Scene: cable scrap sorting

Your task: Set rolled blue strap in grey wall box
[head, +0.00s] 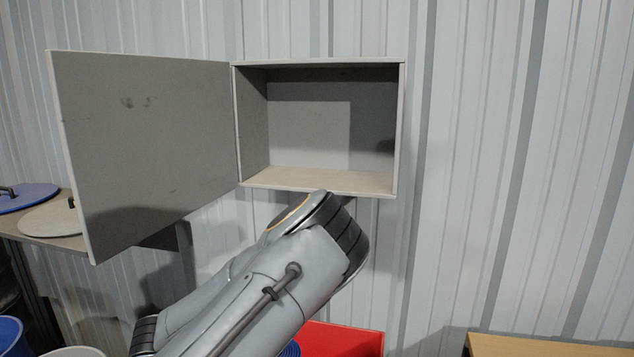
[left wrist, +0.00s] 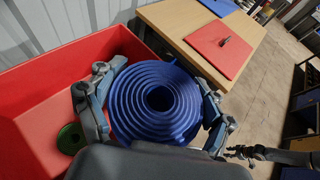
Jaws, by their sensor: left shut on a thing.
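The rolled blue strap (left wrist: 155,100) is a flat, ribbed spiral coil in the left wrist view. My left gripper (left wrist: 160,74) is shut on it, with a finger on each side of the coil. The coil is over or inside the red bin; its height above the floor of the bin is unclear. In the head view my left arm hides the gripper, and a sliver of blue coil (head: 291,349) shows below it. The grey wall box (head: 320,181) hangs open and empty, its door (head: 150,150) swung left. What looks like my right gripper (left wrist: 236,153) is small and dark.
The red bin (left wrist: 45,85) also shows in the head view (head: 345,340), below the wall box. A green disc (left wrist: 70,138) lies in it. A wooden table (left wrist: 170,22) beside it bears a red lid (left wrist: 222,48) and a blue lid. Round lids (head: 55,217) lie on a left shelf.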

